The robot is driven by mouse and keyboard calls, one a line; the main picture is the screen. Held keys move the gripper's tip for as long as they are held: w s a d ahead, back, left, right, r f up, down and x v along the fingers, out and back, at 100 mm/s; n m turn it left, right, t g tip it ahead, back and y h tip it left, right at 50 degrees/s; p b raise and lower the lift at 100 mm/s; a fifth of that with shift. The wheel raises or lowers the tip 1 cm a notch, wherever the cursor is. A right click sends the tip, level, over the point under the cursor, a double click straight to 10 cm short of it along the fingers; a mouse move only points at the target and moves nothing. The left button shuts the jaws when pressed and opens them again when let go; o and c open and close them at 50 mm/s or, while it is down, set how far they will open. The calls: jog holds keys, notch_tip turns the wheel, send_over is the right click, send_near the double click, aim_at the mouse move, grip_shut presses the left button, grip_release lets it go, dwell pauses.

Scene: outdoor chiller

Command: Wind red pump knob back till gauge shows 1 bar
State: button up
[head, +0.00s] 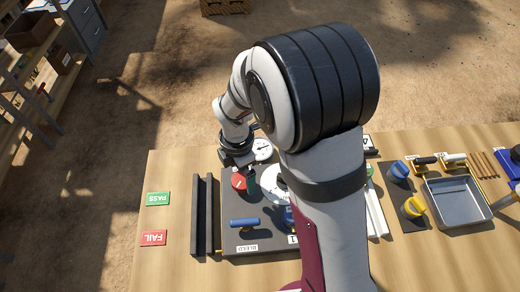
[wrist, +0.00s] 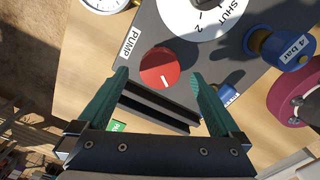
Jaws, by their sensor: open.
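The red pump knob (wrist: 159,68) with a white pointer line sits on a dark panel beside a PUMP label (wrist: 131,42). In the head view the knob (head: 238,181) shows left of my gripper's fingers. My gripper (wrist: 160,75) is open, its green fingers on either side of the knob in the picture; I cannot tell whether they touch it. A white round gauge (head: 262,148) stands at the panel's back, and only its rim and a bit of face (wrist: 104,4) show in the wrist view. Its reading cannot be made out.
A white SHUT dial (wrist: 205,14), a blue 4 bar knob (wrist: 282,46) and a blue-handled BLEED valve (head: 244,223) are close by. Black rails (head: 202,215) lie left of the panel, with PASS (head: 158,198) and FAIL (head: 153,238) tags beyond. A metal tray (head: 459,219) stands right.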

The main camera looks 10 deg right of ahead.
jog(key=shift+r, duration=2.1)
notch_tip(320, 180, up, 15)
jog(key=s+d+f+m, duration=0.2)
jog(key=s+m, duration=0.4)
jog(key=m, duration=0.3)
jog(key=s+d+f+m+y, duration=0.1)
jog(key=s+d+m, duration=0.2)
jog(key=s+m, duration=0.4)
jog(key=s+d+f+m, duration=0.2)
jog(key=s+m, duration=0.5)
jog(key=m, duration=0.5)
jog(key=shift+d+f+m+y, duration=0.3)
jog(key=shift+m+y, duration=0.1)
